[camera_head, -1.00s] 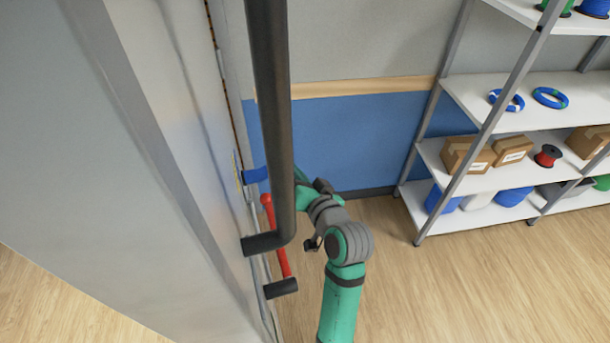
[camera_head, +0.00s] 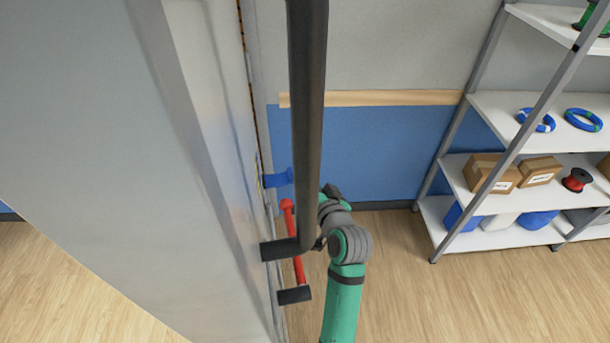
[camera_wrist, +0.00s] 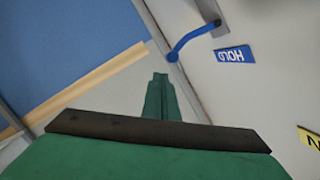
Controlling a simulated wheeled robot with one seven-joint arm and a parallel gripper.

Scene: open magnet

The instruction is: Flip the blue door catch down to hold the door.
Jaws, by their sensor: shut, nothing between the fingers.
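The blue door catch (camera_head: 278,178) sits at the door's far edge in the head view, against the blue wall band. In the wrist view the blue catch (camera_wrist: 192,42) is a bent bar on a grey mount, above a blue HOLD label (camera_wrist: 235,54), which reads upside down. My gripper (camera_wrist: 160,78) shows there as green fingers closed together, with nothing between them. The fingertips appear to the left of and below the catch, apart from it. In the head view the fingers are hidden behind the black door handle (camera_head: 307,120).
The large grey door (camera_head: 120,180) fills the left. A red lever (camera_head: 298,255) with a black end stands below the catch, close to my arm. A yellow label (camera_wrist: 308,136) is at the wrist view's right. Shelving (camera_head: 560,102) stands right; the floor between is clear.

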